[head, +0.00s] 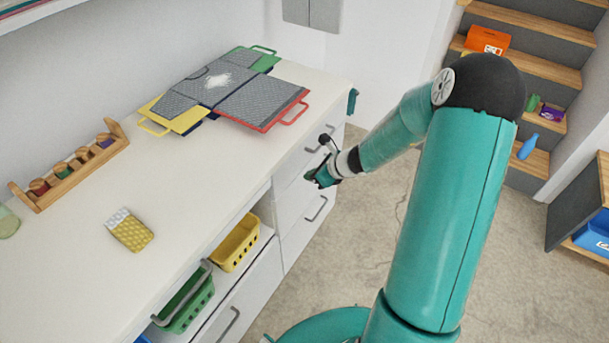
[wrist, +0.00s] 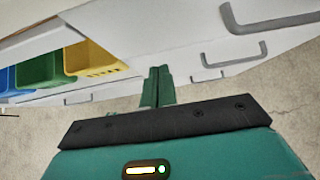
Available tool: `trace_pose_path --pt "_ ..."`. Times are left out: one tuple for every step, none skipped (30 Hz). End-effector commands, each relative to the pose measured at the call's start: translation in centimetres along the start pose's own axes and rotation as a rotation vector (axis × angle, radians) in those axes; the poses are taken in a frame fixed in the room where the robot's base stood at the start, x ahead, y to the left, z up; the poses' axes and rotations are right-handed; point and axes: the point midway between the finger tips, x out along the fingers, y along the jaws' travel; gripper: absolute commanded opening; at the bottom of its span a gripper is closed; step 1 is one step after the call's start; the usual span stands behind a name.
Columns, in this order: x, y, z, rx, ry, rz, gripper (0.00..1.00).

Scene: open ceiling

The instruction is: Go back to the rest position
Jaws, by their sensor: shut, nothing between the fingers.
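My gripper (head: 320,176) is at the end of my teal arm, in front of the white cabinet's drawers in the head view. It is below the level of the countertop and appears apart from the drawer fronts. In the wrist view the gripper fingers (wrist: 158,87) are together and hold nothing. Part of the gripper is small and hard to make out in the head view.
The white counter (head: 75,275) carries folded coloured boards (head: 262,100), a wooden rack (head: 75,168) and a yellow packet (head: 130,230). Yellow (head: 235,243) and green (head: 188,300) baskets sit in an open shelf. Wooden stairs (head: 545,75) stand behind. Floor between is clear.

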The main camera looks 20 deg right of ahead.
Motion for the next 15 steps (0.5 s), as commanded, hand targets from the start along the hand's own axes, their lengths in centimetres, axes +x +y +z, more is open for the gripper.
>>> trace_pose_path --pt "-1.0 -0.1 0.0 -0.001 0.001 -0.004 0.00" --pt "-1.6 -0.2 0.0 -0.001 0.001 -0.004 0.00" --pt "-2.2 -0.2 0.0 -0.002 0.002 -0.004 0.00" --pt "-2.8 -0.2 0.1 -0.001 0.001 -0.004 0.00" --pt "-3.3 -0.2 0.1 -0.001 0.003 -0.003 0.00" --pt "-4.1 -0.2 0.1 -0.002 0.002 -0.004 0.00" --pt "-4.6 -0.2 0.1 -0.001 0.002 -0.003 0.00" --pt "-5.1 -0.2 0.1 -0.002 0.003 -0.003 0.00" --pt "-5.7 -0.2 0.1 -0.001 0.002 -0.003 0.00" --pt "-6.1 -0.3 0.1 0.000 0.002 -0.002 0.00" --pt "-6.5 -0.3 0.1 0.000 0.003 -0.003 0.00" --pt "-6.9 -0.2 0.1 0.000 0.003 -0.002 0.00" --pt "-7.1 -0.2 0.1 0.000 0.002 -0.001 0.00" --pt "-7.3 -0.2 0.1 0.001 0.002 0.000 0.00" --pt "-7.5 -0.2 0.1 0.001 0.002 0.000 0.00"
